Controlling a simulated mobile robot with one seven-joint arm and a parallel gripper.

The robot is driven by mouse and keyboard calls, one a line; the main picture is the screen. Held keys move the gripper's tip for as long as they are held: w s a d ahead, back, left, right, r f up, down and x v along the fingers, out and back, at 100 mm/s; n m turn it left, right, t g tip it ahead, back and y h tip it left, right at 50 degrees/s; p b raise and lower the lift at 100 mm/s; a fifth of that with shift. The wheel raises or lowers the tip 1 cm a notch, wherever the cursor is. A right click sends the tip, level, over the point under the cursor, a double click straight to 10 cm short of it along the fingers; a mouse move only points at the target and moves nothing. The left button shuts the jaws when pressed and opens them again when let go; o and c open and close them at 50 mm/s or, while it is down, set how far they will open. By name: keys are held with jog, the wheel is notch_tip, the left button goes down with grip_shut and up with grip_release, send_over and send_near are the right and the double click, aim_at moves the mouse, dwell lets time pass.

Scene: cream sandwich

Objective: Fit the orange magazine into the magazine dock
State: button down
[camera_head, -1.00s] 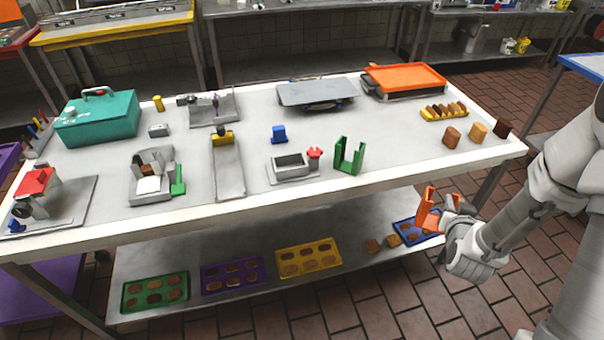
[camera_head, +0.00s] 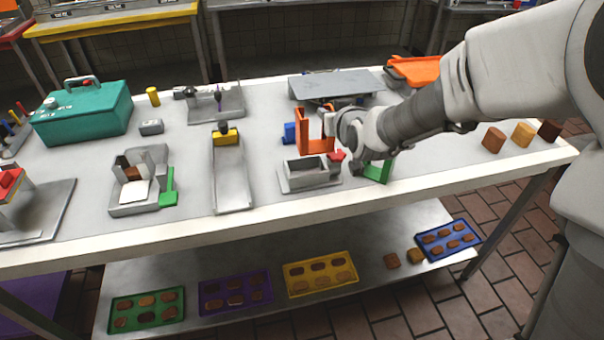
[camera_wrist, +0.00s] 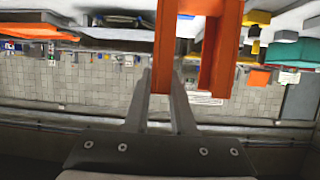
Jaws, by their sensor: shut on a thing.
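My gripper (camera_head: 338,128) is shut on the orange magazine (camera_head: 315,147), a U-shaped piece with two upright arms. It is held upright above the table. In the head view it appears just above and behind an open-topped grey box (camera_head: 289,183) with a red knob (camera_head: 337,156), which looks like the magazine dock. A gap shows no clear contact between them. In the wrist view my gripper's fingers (camera_wrist: 164,100) close on one bar of the orange magazine (camera_wrist: 222,60). The dock is not clearly seen there.
A green U-shaped piece (camera_head: 376,172) stands just right of the dock, partly behind my arm. A blue block (camera_head: 290,133) is close behind the magazine. A grey ramp (camera_head: 229,185) with a yellow block lies left of the dock. A grey plate (camera_head: 335,83) is at the back.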

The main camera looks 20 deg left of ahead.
aim_at(321, 148)
jog(key=shift+a+r, duration=0.2)
jog(key=shift+a, duration=0.55)
jog(key=shift+a+y, duration=0.3)
notch_tip(321, 148, down, 10)
jog(key=shift+r+b, duration=0.2)
jog(key=shift+b, duration=0.7)
jog(key=shift+f, duration=0.2)
jog(key=c, duration=0.8)
grip_release()
jog(key=shift+o, duration=0.2)
